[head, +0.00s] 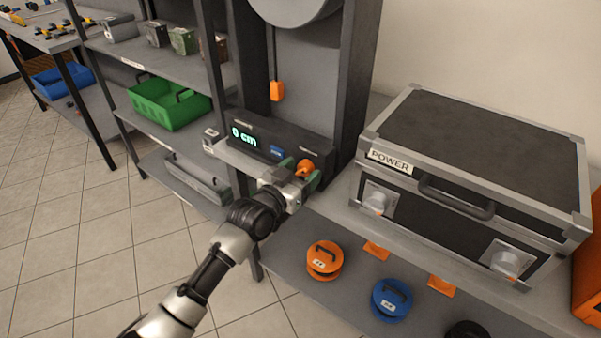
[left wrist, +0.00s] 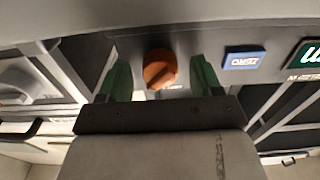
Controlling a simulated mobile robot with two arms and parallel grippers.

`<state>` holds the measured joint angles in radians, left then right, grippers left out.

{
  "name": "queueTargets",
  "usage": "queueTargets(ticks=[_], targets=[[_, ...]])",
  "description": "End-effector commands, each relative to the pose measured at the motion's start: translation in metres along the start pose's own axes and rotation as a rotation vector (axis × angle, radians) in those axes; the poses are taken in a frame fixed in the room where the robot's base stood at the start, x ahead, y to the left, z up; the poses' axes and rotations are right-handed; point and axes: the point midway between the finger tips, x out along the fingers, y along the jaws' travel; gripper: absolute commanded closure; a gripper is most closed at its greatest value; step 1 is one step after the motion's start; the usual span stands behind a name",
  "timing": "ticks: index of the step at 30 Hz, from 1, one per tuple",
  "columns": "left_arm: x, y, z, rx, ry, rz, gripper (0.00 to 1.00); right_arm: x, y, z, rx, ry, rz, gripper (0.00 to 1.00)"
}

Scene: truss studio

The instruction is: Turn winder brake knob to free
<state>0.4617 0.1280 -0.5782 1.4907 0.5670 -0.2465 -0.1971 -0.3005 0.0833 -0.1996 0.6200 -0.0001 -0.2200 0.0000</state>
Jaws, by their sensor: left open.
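The winder brake knob is a round orange knob (head: 306,166) on the front of the dark winder unit (head: 308,146), right of its display. The display reads "0 cm" in green, and a blue button (head: 277,151) sits beside it. My left gripper (head: 300,173) is at the knob, with its green-tipped fingers open. In the left wrist view the orange knob (left wrist: 160,66) shows between the two spread fingers (left wrist: 161,80), with a gap on each side. A dark slot crosses the knob's face. The small marking by the knob is partly hidden and unreadable. My right gripper is not in view.
A black case labelled POWER (head: 470,160) with two knobs stands right of the winder. Orange (head: 324,260) and blue (head: 391,299) reels lie on the lower shelf. A green crate (head: 170,103) is on the left shelving. An orange tag (head: 277,91) hangs above the winder.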

Motion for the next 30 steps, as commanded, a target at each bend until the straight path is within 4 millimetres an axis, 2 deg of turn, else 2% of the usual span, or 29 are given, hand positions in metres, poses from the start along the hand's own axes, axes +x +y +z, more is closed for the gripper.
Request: queueTargets(ticks=[6, 15, 16, 23, 30], targets=[[0.0001, 0.0001, -0.0002, 0.000, 0.000, 0.000, 0.37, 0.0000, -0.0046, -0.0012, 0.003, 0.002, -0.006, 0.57], [-0.0001, 0.0000, -0.0002, -0.001, 0.000, 0.000, 0.82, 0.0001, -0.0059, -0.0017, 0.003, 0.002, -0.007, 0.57], [-0.0001, -0.0001, -0.0001, -0.001, 0.000, 0.000, 0.84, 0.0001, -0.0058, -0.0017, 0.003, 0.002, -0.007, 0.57], [-0.0001, -0.0001, -0.0004, -0.023, 0.000, 0.000, 0.84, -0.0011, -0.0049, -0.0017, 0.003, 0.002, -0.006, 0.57], [0.0000, -0.0001, -0.0011, -0.135, 0.001, -0.001, 0.84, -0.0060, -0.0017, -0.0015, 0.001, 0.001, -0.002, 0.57]])
